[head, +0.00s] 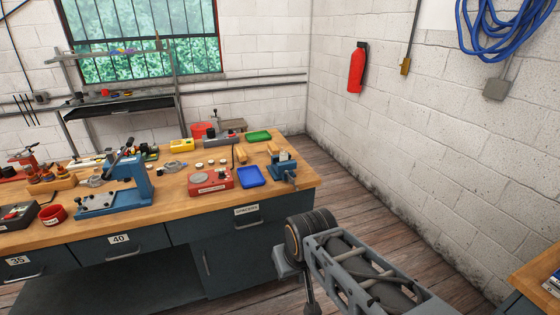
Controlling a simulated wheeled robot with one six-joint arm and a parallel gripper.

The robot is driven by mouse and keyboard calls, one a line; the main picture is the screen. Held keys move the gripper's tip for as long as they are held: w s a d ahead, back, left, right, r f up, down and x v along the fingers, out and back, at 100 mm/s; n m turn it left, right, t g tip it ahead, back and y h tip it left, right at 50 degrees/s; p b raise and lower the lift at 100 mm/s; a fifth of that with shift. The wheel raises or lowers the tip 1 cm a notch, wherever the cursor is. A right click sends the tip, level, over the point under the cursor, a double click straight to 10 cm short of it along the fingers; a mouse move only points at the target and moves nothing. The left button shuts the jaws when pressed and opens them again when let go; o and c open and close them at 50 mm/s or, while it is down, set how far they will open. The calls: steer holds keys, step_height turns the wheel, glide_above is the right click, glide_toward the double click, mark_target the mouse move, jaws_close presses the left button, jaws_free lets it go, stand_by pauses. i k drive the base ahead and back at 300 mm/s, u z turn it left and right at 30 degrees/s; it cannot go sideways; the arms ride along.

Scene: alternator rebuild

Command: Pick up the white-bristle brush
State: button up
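I cannot make out a white-bristle brush for certain in the head view. Two small tan, wooden-looking pieces lie near the right end of the workbench (225,232), one left piece (242,155) and one right piece (272,148). They are too small to tell whether either is a brush. My arm reaches in from the lower right, in front of the bench and apart from its top. My gripper is not visible; a dark part of my arm runs down to the bottom edge.
Floor is clear right of the bench. Another wooden surface (537,272) stands lower right.

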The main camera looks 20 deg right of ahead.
mark_target(273, 149)
steer(key=u, duration=0.1)
steer(key=k, duration=0.45)
steer(key=z, duration=0.85)
steer(key=i, duration=0.85)
steer(key=u, duration=0.5)
steer(key=i, duration=0.85)
steer(key=u, duration=0.75)
steer(key=i, duration=0.5)
